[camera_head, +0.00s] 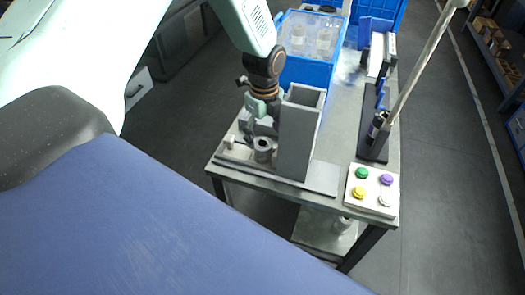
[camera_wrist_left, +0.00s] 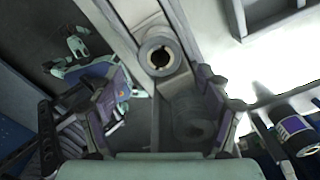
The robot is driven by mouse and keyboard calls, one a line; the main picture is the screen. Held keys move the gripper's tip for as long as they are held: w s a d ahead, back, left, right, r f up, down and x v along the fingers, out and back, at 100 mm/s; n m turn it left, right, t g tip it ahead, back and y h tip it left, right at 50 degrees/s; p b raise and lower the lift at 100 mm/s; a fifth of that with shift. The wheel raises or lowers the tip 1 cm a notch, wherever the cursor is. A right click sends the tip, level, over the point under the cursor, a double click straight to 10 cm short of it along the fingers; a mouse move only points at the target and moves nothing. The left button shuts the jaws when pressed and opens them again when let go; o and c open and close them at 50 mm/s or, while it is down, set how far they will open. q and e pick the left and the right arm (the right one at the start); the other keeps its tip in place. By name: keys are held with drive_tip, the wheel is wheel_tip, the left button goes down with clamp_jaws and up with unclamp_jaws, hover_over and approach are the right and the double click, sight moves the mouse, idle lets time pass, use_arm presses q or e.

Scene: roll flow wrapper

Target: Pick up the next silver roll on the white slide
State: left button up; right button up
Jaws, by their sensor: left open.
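A silver roll (camera_head: 263,148) with a dark centre hole stands at the low end of the pale slide (camera_head: 236,152), beside a tall grey box. In the left wrist view the silver roll (camera_wrist_left: 159,56) lies just beyond my fingertips, on a light channel (camera_wrist_left: 122,22). A second, dimmer round shape (camera_wrist_left: 195,122) shows nearer the right finger; I cannot tell whether it is a roll. My left gripper (camera_head: 262,108) is above and slightly behind the roll, open and empty. In the wrist view the open left gripper (camera_wrist_left: 162,92) has its fingers apart. My right gripper is out of view.
The tall grey box (camera_head: 296,140) stands close to the right of the gripper. A blue crate (camera_head: 308,70) is behind. A button panel (camera_head: 373,190) and a black stand with a slanted pole (camera_head: 410,75) are at right on the metal table (camera_head: 345,125).

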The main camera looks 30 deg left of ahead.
sight(264, 145)
use_arm(q)
drive_tip(key=shift+f, duration=0.65)
wheel_tip(264, 145, down, 4)
drive_tip(key=shift+d+f+b, duration=0.1)
drive_tip(key=shift+f+b, duration=0.05)
drive_tip(key=shift+b, duration=0.15)
drive_tip(key=shift+f, duration=0.6)
drive_tip(key=shift+r, duration=0.1)
drive_tip(key=shift+c, duration=0.4)
drive_tip(key=shift+c, duration=0.8)
drive_tip(key=c, duration=1.1)
drive_tip(key=shift+r, duration=0.1)
